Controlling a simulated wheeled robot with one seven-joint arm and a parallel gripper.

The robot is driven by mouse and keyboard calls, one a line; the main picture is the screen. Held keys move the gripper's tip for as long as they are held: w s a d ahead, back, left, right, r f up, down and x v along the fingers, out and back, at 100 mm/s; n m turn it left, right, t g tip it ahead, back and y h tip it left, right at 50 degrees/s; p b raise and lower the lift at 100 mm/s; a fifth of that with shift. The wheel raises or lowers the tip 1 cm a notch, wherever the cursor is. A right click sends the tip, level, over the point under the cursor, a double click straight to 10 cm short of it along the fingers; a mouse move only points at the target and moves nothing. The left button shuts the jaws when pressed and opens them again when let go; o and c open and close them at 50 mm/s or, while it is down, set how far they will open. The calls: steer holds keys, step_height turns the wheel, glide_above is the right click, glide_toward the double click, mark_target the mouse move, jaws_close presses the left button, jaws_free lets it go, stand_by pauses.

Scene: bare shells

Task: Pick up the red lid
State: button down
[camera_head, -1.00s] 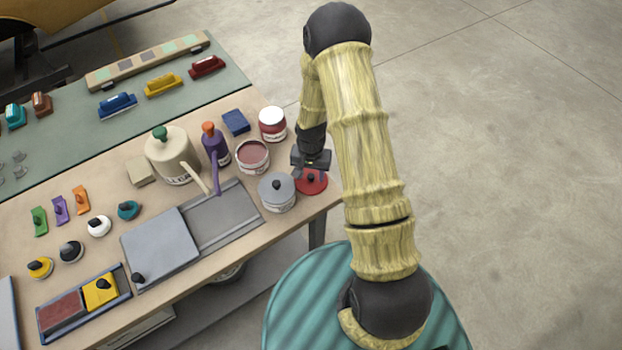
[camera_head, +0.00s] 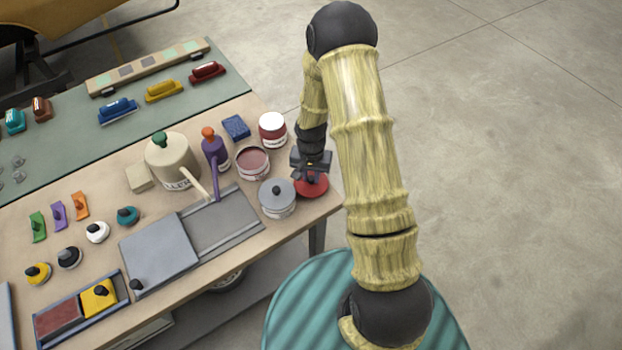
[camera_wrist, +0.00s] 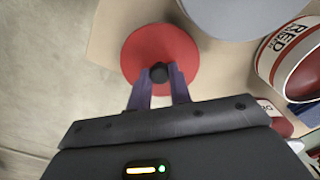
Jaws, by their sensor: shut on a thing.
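The red lid (camera_head: 313,187) is a flat red disc with a black knob, at the right end of the workbench. It also shows in the wrist view (camera_wrist: 185,50), where its knob (camera_wrist: 159,72) sits between my fingertips. My gripper (camera_head: 312,175) is above the lid, and in the wrist view my gripper (camera_wrist: 159,78) has its two purple-grey fingers shut on the knob. I cannot tell whether the lid touches the table or is slightly above it. My gripper hides part of the lid in the head view.
A grey-lidded can (camera_head: 277,198) stands close left of the red lid. An open can of red-brown paint (camera_head: 253,163) and a red-and-white can (camera_head: 272,128) stand behind it. The table edge is close on the right, with open floor (camera_head: 530,180) beyond.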

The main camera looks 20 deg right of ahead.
mark_target(311, 178)
step_height(311, 178, up, 8)
steer(key=shift+r+b, duration=0.1)
steer(key=shift+b, duration=0.65)
steer(key=w+f+n, duration=0.1)
steer(key=f, duration=0.1)
steer(key=w+f+n, duration=0.3)
steer(key=f+n, duration=0.1)
steer(key=f, duration=0.1)
steer(key=shift+w+a, duration=0.1)
steer(key=shift+w, duration=0.05)
